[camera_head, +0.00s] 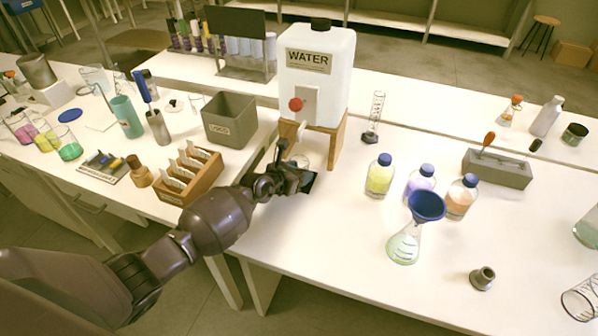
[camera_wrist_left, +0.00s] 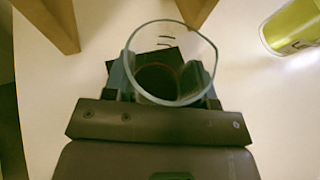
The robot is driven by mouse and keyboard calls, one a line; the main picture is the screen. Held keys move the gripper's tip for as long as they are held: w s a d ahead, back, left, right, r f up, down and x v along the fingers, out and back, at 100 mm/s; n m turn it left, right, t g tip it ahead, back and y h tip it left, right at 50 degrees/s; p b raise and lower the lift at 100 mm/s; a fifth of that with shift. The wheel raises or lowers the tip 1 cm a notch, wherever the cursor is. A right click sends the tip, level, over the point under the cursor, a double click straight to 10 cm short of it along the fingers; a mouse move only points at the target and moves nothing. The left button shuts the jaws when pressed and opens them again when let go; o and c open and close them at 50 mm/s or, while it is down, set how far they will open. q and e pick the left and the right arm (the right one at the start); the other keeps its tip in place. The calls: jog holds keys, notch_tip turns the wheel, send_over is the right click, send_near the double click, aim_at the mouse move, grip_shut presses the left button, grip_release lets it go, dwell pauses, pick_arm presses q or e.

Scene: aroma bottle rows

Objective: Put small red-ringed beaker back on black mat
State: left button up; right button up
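The small beaker (camera_wrist_left: 172,40) is clear glass with a faint reddish ring low down, seen from above in the left wrist view. It stands between the two fingers of my left gripper (camera_wrist_left: 164,78), which press against its sides. In the head view my left gripper (camera_head: 291,177) is in front of the water tank's wooden stand, and the beaker (camera_head: 304,160) shows only partly. The black mat (camera_head: 310,184) is under and beside the gripper, partly hidden. I cannot tell whether the beaker's base touches the mat (camera_wrist_left: 144,66). My right gripper is not in view.
The water tank (camera_head: 318,77) on its wooden stand (camera_head: 333,146) rises just behind the gripper. A wooden slide rack (camera_head: 188,180) and a grey bin (camera_head: 229,125) are to the left. Several capped bottles and a flask with a blue funnel (camera_head: 426,205) stand right.

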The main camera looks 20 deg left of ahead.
pick_arm(q)
jog(key=o, duration=0.4)
jog(key=shift+o, duration=0.2)
